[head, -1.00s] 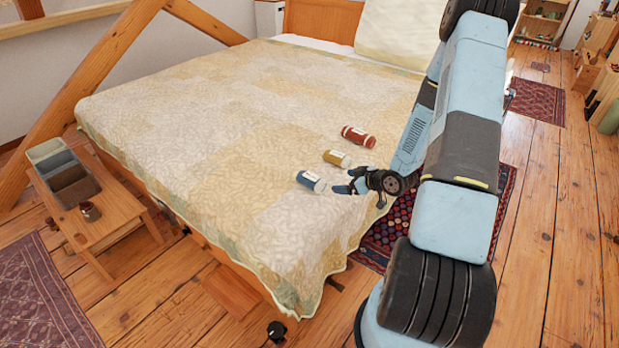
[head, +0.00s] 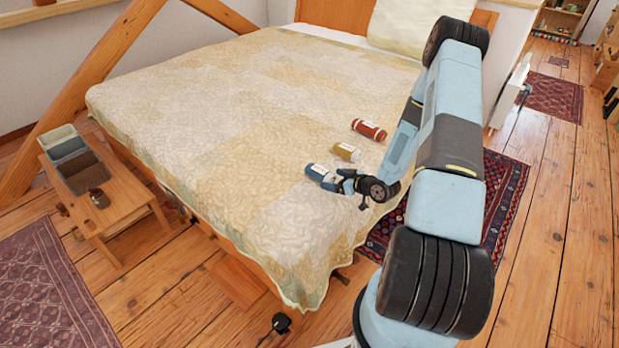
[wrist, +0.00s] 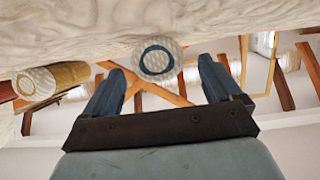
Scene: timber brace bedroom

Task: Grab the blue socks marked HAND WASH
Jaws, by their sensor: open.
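The blue sock roll (head: 316,172), with a white band, lies on the bed near its right edge; the band's writing is too small to read. In the wrist view the round end of the blue roll (wrist: 158,58) shows as a pale disc with a blue ring, between and just beyond the fingertips. My gripper (head: 337,181) is open, low over the quilt, its fingers pointing at the roll's near end. In the wrist view my gripper (wrist: 160,80) has its two blue fingers apart with nothing held. I cannot tell whether they touch the roll.
A yellow roll (head: 344,152) and a red roll (head: 369,130) lie farther back on the quilted bed (head: 190,130). The yellow roll also shows in the wrist view (wrist: 70,75), left of the fingers. A divided bin (head: 74,160) stands on a wooden bench (head: 125,205) at left.

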